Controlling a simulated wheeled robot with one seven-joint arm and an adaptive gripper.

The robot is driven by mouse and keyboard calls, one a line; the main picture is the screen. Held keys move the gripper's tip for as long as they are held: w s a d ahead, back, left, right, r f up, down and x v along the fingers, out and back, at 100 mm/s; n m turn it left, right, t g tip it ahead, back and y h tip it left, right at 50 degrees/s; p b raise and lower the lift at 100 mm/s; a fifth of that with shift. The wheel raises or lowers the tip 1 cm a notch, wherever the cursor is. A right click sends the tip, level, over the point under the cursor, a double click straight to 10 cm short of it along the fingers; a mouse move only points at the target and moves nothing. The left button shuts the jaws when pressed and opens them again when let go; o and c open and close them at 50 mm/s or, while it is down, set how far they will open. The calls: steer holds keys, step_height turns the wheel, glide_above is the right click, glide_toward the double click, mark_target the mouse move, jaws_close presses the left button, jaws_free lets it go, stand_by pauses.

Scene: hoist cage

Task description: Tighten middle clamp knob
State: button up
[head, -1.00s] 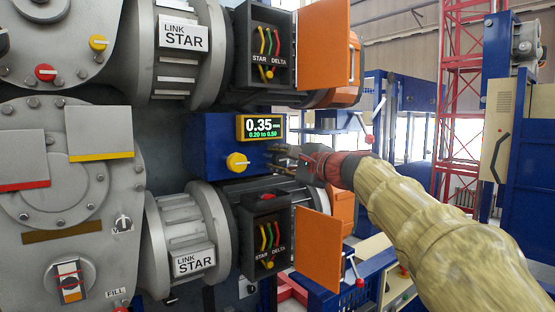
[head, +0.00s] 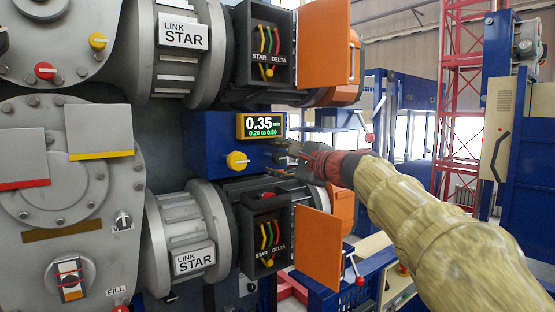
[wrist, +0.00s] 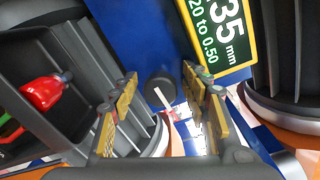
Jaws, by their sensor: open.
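A dark round knob (wrist: 160,91) with a white line across its face sits on the blue housing in the wrist view. It lies between the two fingers of my gripper (wrist: 160,80). The fingers are open, one on each side, and I see no clear contact. In the head view my gripper (head: 278,155) is at the right end of the blue housing (head: 212,132), and it hides the dark knob there. The display (head: 260,126) on the housing reads 0.35 mm, with 0.20 to 0.50 below it. A yellow knob (head: 237,161) is on the housing's front.
Open terminal boxes with orange doors sit above (head: 325,42) and below (head: 318,246) my gripper. Grey motors marked LINK STAR (head: 195,262) stand at left. In the wrist view a dark ribbed box (wrist: 75,70) with a red part is close to the left finger.

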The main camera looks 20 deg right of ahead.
steer(key=v, duration=1.2)
steer(key=s+a+f+n+g+b, duration=0.2)
steer(key=s+a+f+n+b, duration=0.15)
steer(key=f, duration=0.65)
steer(key=s+a+f+n+g+b, duration=0.25)
steer(key=s+a+f, duration=0.2)
steer(key=f, duration=0.55)
steer(key=s+a+f+n+g+b, duration=0.25)
steer(key=a+f, duration=0.25)
steer(key=f, duration=0.6)
steer(key=s+f+n+g+h+b, duration=0.1)
steer(key=s+f+n+b, duration=0.1)
steer(key=s+f, duration=0.4)
steer(key=s+f+n+g+h+b, duration=0.2)
steer(key=s+f+n, duration=0.3)
steer(key=f, duration=0.7)
steer(key=s+f+n+g+h+b, duration=0.1)
steer(key=s+f+n+b, duration=0.2)
steer(key=s+f, duration=0.3)
step_height(320, 180, down, 4)
steer(key=shift+s+d+r+n+h, duration=0.2)
steer(key=shift+s+d+n+h, duration=0.15)
steer(key=shift+n, duration=0.2)
